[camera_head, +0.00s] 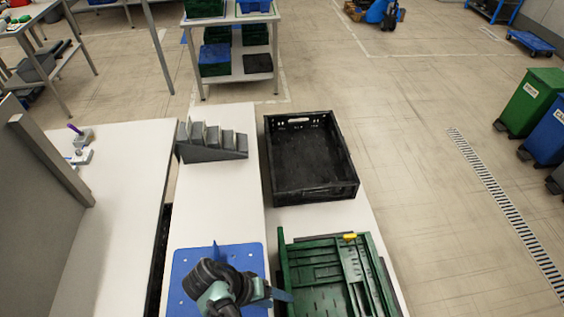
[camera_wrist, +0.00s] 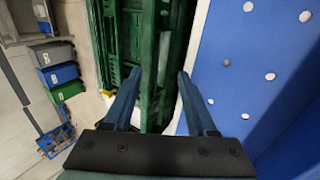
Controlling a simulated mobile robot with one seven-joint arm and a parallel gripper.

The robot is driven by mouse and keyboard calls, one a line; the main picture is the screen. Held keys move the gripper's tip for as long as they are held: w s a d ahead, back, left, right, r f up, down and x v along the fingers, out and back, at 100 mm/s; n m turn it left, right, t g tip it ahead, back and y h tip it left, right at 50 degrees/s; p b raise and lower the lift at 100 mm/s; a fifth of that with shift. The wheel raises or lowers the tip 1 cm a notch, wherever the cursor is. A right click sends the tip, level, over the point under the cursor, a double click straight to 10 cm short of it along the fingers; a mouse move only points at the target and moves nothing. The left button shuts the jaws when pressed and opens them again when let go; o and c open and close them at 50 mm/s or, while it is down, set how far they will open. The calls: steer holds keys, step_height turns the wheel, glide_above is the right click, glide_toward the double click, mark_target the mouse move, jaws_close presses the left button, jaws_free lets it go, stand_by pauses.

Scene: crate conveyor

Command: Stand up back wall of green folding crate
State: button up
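The green folding crate (camera_head: 325,272) lies at the bottom right of the head view, on the white table. Its left side shows as a raised edge, and ribbed panels lie flat inside. A small yellow piece (camera_head: 349,237) sits at its far edge. My gripper (camera_head: 287,296) is at the crate's left edge. In the wrist view, my gripper (camera_wrist: 160,73) has its two fingers apart. A green part of the crate (camera_wrist: 158,50) shows between and beyond them; I cannot tell whether they touch it. The crate's near end is cut off by the picture edge.
A blue perforated plate (camera_head: 190,268) lies left of the crate under my arm; it also fills the right of the wrist view (camera_wrist: 245,60). A black crate (camera_head: 312,192) stands beyond the green one. A grey stepped holder (camera_head: 212,152) stands at the far left.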

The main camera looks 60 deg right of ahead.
steer(key=shift+w+a+r+p, duration=0.15)
steer(key=shift+w+a+r, duration=0.65)
steer(key=shift+w, duration=0.25)
steer(key=shift+w+a+r+p, duration=0.1)
steer(key=shift+w+a+r, duration=0.65)
steer(key=shift+w+a, duration=0.25)
steer(key=shift+w+a+r+p, duration=0.15)
steer(key=shift+w+a+r, duration=0.65)
steer(key=shift+w, duration=0.25)
steer(key=p+v, duration=0.4)
steer(key=v, duration=0.9)
steer(key=shift+p, duration=0.3)
steer(key=shift+s+d, duration=0.1)
